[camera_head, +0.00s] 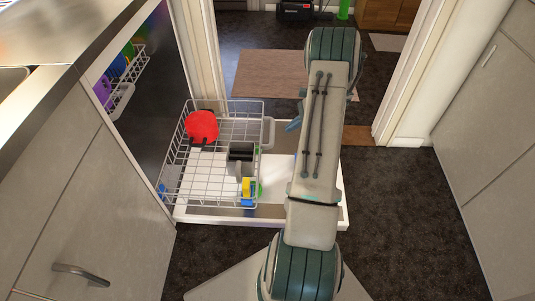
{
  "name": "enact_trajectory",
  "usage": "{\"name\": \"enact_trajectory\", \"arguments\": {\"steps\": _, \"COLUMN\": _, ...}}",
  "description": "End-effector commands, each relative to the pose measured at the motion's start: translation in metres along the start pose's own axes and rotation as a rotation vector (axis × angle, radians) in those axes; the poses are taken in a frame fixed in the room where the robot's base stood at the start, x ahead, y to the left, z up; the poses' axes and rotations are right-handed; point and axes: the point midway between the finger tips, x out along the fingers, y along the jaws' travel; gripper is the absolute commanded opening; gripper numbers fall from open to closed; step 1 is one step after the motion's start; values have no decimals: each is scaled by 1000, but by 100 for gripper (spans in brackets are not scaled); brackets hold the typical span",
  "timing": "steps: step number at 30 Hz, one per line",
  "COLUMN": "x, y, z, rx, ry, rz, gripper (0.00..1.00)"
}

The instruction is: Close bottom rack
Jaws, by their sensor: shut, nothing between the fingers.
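The bottom rack (222,103) is a white wire basket, pulled out over the lowered white dishwasher door (193,218). It holds a red round item (201,126), a dark grey item (240,153) and small yellow and blue pieces (248,188). A light handle-like piece (268,133) stands at its right side. My gripper (293,124) shows only as a small blue-grey part beside my arm, just right of the rack. It is shut and empty. The rest of it is hidden behind my arm, and I cannot tell whether it touches the rack.
Inside the dishwasher at left, an upper rack (122,100) holds purple, blue and green dishes. A steel counter (85,35) and grey cabinets (65,200) flank it. A doorway frame (405,70) and a brown mat (270,75) lie beyond. Dark floor (410,220) is clear at right.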

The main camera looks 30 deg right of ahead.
Motion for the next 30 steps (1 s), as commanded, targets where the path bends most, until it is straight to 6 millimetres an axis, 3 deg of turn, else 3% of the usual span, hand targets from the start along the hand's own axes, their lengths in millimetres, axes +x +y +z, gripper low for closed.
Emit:
{"name": "enact_trajectory", "arguments": {"steps": 1, "x": 11, "y": 0, "z": -21, "rx": 35, "ry": -10, "rz": -11, "gripper": 0}}
{"name": "enact_trajectory", "arguments": {"steps": 3, "x": 16, "y": -2, "z": -37, "rx": 71, "ry": -23, "rz": -26, "gripper": 0}}
{"name": "enact_trajectory", "arguments": {"steps": 8, "x": 23, "y": -3, "z": -54, "rx": 114, "ry": -36, "rz": -43, "gripper": 0}}
{"name": "enact_trajectory", "arguments": {"steps": 14, "x": 47, "y": -4, "z": -55, "rx": 116, "ry": -38, "rz": -42, "gripper": 0}}
{"name": "enact_trajectory", "arguments": {"steps": 25, "x": 125, "y": -7, "z": -54, "rx": 116, "ry": -36, "rz": -41, "gripper": 0}}
{"name": "enact_trajectory", "arguments": {"steps": 30, "x": 140, "y": -10, "z": -34, "rx": 113, "ry": -36, "rz": -43, "gripper": 0}}
